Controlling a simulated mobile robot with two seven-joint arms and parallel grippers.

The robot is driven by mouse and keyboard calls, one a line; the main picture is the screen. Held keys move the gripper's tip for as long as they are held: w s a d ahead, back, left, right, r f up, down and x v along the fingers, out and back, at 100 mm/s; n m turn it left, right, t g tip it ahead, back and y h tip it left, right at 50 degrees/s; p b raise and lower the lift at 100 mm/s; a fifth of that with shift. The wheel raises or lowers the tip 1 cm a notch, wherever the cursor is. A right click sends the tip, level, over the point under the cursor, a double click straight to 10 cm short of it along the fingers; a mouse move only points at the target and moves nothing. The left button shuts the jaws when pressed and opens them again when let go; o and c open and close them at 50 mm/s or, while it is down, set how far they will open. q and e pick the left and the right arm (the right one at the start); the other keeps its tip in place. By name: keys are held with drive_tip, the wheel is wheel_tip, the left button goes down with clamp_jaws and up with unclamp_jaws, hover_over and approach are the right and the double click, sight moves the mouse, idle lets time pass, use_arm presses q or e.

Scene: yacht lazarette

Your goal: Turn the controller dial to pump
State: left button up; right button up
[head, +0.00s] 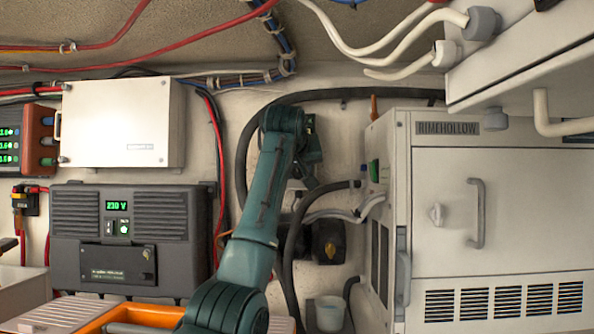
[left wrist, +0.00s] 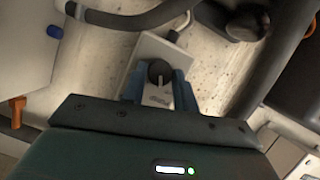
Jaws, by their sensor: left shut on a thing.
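In the left wrist view, the controller (left wrist: 148,50) is a pale tilted plate on the speckled wall. Its dial (left wrist: 158,70) is a dark round knob with a light pointer mark running roughly up and down in the picture. My left gripper (left wrist: 160,84) has its blue-grey fingers on either side of the dial and is shut on it. A small label below the dial is too small to read. In the head view, my left gripper (head: 305,165) is at the back wall, largely behind my own forearm, which hides the controller and dial. My right gripper is not in view.
Dark hoses (head: 290,235) run close to the right of my left arm. A white Rimehollow cabinet (head: 400,200) stands to the right. A dark inverter box (head: 130,240) showing 230 V and a white box (head: 120,120) are to the left. Red and blue cables cross above.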

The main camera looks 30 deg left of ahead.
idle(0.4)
use_arm(q)
drive_tip(key=o, duration=1)
drive_tip(key=b+v, duration=0.4)
drive_tip(key=v, duration=0.9)
drive_tip(key=shift+d+r, duration=0.1)
drive_tip(key=shift+d, duration=0.15)
